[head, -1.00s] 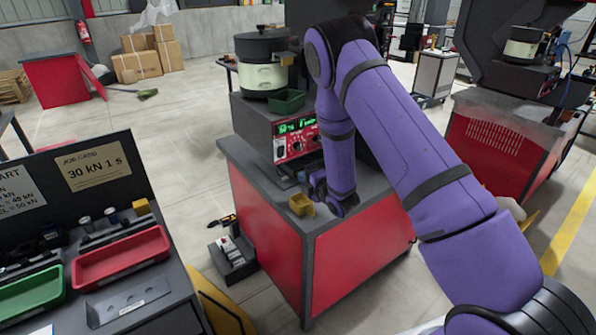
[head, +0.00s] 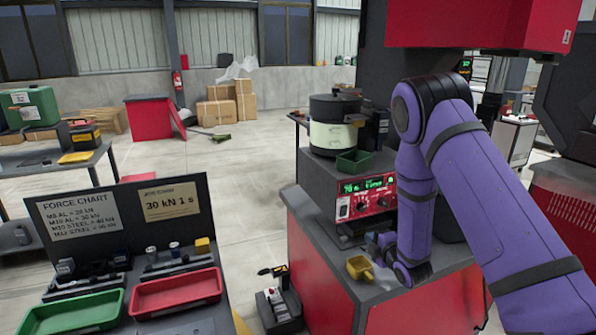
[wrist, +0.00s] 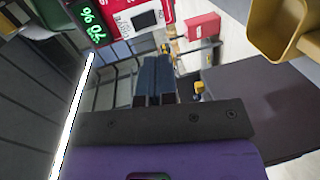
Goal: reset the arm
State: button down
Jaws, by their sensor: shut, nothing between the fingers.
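My purple arm reaches from the right side of the head view to the red and grey feeder cabinet (head: 325,275). My gripper (head: 378,246) is low over the cabinet top, in front of the feeder's control panel (head: 364,200). In the wrist view its two dark blue fingers (wrist: 153,80) are together with nothing between them. A small yellow scoop-like cup (head: 360,268) sits just in front of the gripper; it also shows at the upper right of the wrist view (wrist: 272,35). My wrist partly hides the cabinet top.
The bowl feeder (head: 334,130) with a green bin (head: 353,162) stands above the panel. A bench at left holds a red tray (head: 178,292), a green tray (head: 72,312) and a force chart (head: 78,216). Open floor (head: 245,190) lies between bench and cabinet.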

jog(key=s+d+r+m+g+h, duration=0.1)
jog(key=s+r+m, duration=0.25)
jog(key=r, duration=0.45)
jog(key=s+d+r+m+g+h, duration=0.2)
jog(key=s+r+m, duration=0.15)
jog(key=r, duration=0.45)
jog(key=s+d+r+m+g+h, duration=0.15)
jog(key=r+m, duration=0.25)
jog(key=r, duration=0.5)
jog(key=s+r+m+g, duration=0.3)
jog(key=s+r+m, duration=0.1)
jog(key=s, duration=1.2)
jog(key=s+a+r+m+g, duration=0.1)
jog(key=s+r+m+g, duration=0.2)
jog(key=s, duration=1.4)
notch_tip(320, 180, up, 2)
jog(key=m, duration=0.2)
jog(key=shift+r+m, duration=0.15)
jog(key=shift+m, duration=0.15)
